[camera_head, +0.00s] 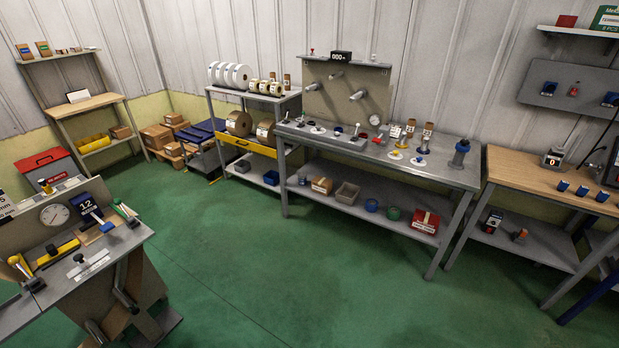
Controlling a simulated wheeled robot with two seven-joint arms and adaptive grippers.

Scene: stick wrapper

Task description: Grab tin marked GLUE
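I cannot read the word GLUE on anything in this view. On the lower shelf of the long grey bench stand a small blue round container (371,205) and a green round one (393,213), side by side. A dark blue cylindrical piece (459,153) stands upright at the right end of the bench top. Any marking on these is too small to read. Neither of my grippers shows in the head view.
The long grey bench (440,174) stands across green open floor (290,285). A red box (425,221) and a grey bin (346,194) share its lower shelf. A wooden-topped bench (520,172) is at the right. A cluttered grey bench (75,283) fills the left foreground.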

